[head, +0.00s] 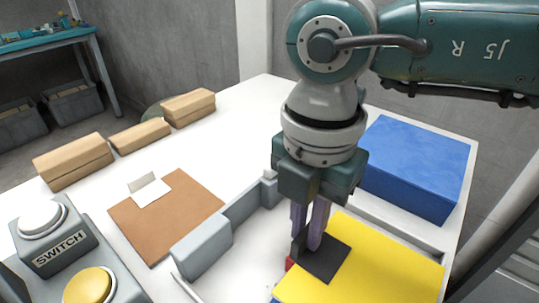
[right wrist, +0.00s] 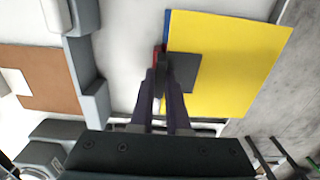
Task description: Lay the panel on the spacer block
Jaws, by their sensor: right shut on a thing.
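The panel, which I take to be the flat yellow sheet (head: 385,265), lies at the lower right of the head view. It also shows in the right wrist view (right wrist: 235,65). A dark square patch (head: 325,262) sits at its left edge, with a small red part (right wrist: 157,58) beside it. My right gripper (head: 308,240) points down and is shut at this edge, around the red part; the exact grip is partly hidden. The spacer block seems to be the large blue block (head: 415,165) behind the panel, its top bare. My left gripper is not in view.
A brown mat (head: 195,205) with a small white card (head: 152,193) lies left of a grey fixture (head: 203,245). Several wooden blocks (head: 73,160) line the far left edge of the white table. A switch box (head: 55,245) stands at the near left.

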